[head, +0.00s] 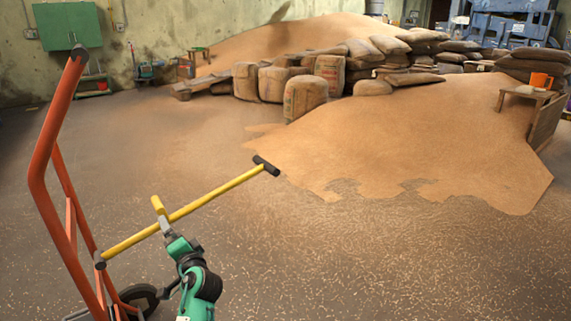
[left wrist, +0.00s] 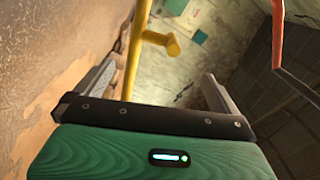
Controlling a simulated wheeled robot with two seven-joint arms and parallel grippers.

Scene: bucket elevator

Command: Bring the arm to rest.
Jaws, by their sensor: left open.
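My left arm comes up from the bottom of the head view. Its left gripper (head: 167,227) is close to a yellow bar (head: 215,193) with black ends and a short yellow stub (head: 158,206). In the left wrist view the left gripper (left wrist: 160,72) has its two grey fingers spread apart. The yellow bar (left wrist: 133,65) shows between the fingers, nearer the left one, and its stub (left wrist: 160,41) points right. Nothing is clamped. I cannot tell whether a finger touches the bar. My right gripper is in neither view.
An orange hand truck (head: 45,155) stands close on the left; its frame also shows in the left wrist view (left wrist: 278,40). A grain heap (head: 440,130) covers the right floor, with stacked sacks (head: 305,95) behind. The floor (head: 330,260) right of the arm is open.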

